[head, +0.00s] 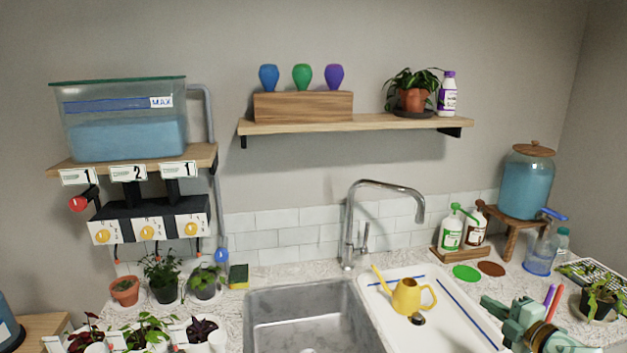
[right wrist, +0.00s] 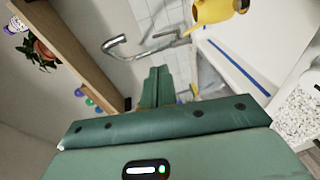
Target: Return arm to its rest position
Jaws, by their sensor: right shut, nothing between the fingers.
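My right gripper (head: 492,307) is at the lower right of the head view, over the counter to the right of the white drainboard. It is green, and its fingers are together with nothing between them. In the right wrist view the two closed fingers (right wrist: 155,86) point up toward the faucet. The yellow watering can (head: 407,296) stands on the drainboard, to the left of the gripper and apart from it. My left gripper does not show.
The steel sink (head: 300,315) and tall faucet (head: 349,225) are left of the drainboard. A wooden shelf (head: 360,125) runs above. Coloured sticks (head: 551,297) stand close by my right gripper.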

